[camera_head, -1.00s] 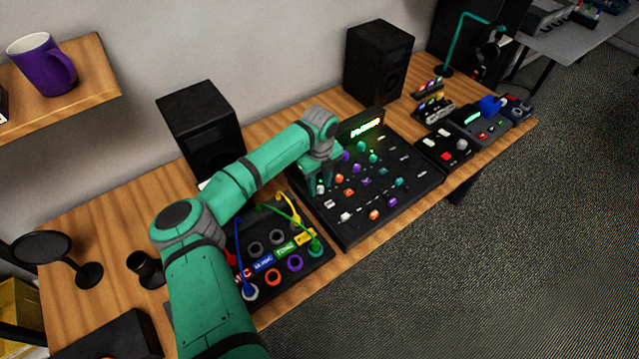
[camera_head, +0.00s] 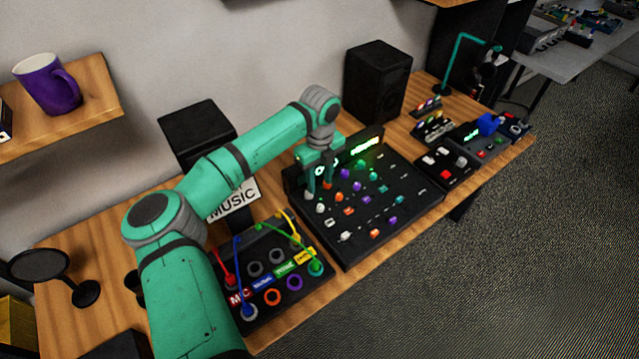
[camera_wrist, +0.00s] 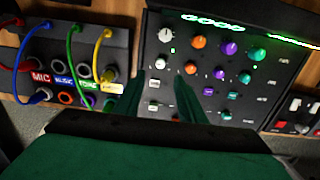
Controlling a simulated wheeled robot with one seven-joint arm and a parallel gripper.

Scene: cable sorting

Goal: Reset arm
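My gripper (camera_head: 318,188) hangs over the left part of the black mixer (camera_head: 375,235). In the wrist view, its two dark fingers (camera_wrist: 170,80) stand apart with nothing between them, above the mixer's knobs. My green arm reaches over the table from the lower left. A black cable panel (camera_head: 262,320) lies left of the mixer, with red, blue, green and yellow cables. The cables also show in the wrist view, where the green cable (camera_wrist: 71,48) runs down to the labelled row. Some sockets in that row look empty.
A "MUSIC" sign (camera_head: 234,200) stands behind the panel, partly covered by my arm. Black speakers (camera_head: 378,82) stand at the back. A purple mug (camera_head: 50,86) sits on the left shelf. Small control boxes (camera_head: 445,164) occupy the right end of the table.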

